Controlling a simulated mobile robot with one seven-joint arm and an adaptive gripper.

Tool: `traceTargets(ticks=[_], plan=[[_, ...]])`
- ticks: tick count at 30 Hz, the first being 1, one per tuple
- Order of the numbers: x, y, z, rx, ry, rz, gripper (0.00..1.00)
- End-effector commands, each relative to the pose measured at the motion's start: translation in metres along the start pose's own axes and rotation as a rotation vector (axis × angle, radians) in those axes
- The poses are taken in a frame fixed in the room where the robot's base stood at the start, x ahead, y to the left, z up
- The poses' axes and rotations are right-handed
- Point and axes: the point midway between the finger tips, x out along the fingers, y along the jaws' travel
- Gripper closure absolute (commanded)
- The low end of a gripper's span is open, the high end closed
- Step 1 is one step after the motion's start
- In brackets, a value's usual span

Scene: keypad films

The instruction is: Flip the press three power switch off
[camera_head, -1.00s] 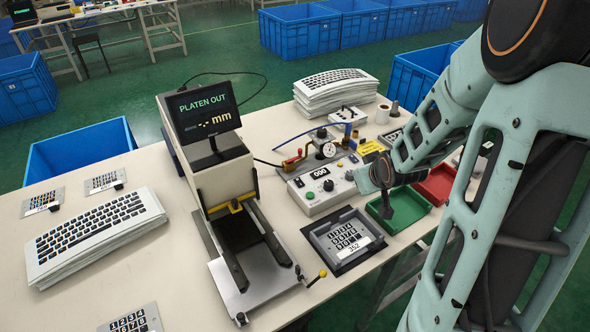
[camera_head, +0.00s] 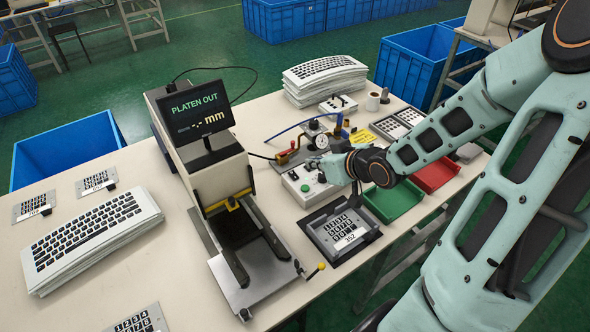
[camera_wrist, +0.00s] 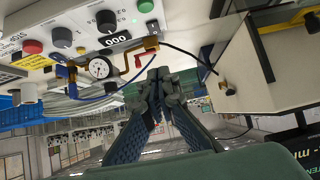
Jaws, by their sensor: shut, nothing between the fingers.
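My gripper (camera_wrist: 158,78) is shut and empty in the wrist view, its fingertips together just below the red-handled valve (camera_wrist: 140,52) in the picture. In the head view it reaches left over the white control box (camera_head: 299,190), hiding part of its face. The wrist view shows this box (camera_wrist: 85,10) inverted, with a red button, black knobs, a green button and a counter reading 000. A small white box (camera_head: 338,104) with dark upright switches or levers stands behind the gauge. I cannot read which switch is labelled press three power.
A pressure gauge (camera_wrist: 100,67) and blue hose are close to my gripper. A framed keypad (camera_head: 340,228), green tray (camera_head: 393,203) and red tray (camera_head: 436,174) lie near. Keyboards (camera_head: 325,80) are stacked behind.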

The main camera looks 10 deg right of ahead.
Motion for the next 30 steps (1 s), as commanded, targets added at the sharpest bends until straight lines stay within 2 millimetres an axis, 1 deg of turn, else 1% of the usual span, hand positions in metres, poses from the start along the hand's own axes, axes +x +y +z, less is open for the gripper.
traceTargets(ticks=[5, 8, 11, 21, 26, 27, 30], plan=[[0.002, 0.000, 0.001, 0.000, -0.001, 0.000, 1.00], [0.009, 0.000, 0.001, 0.001, 0.000, 0.000, 1.00], [0.022, 0.000, 0.003, 0.000, 0.000, -0.001, 1.00], [0.081, -0.001, 0.003, -0.001, -0.001, -0.003, 1.00], [0.106, -0.001, 0.003, 0.000, -0.002, -0.002, 1.00], [0.111, -0.001, 0.010, 0.003, -0.004, -0.002, 1.00], [0.119, 0.000, 0.020, 0.002, -0.003, -0.001, 1.00]])
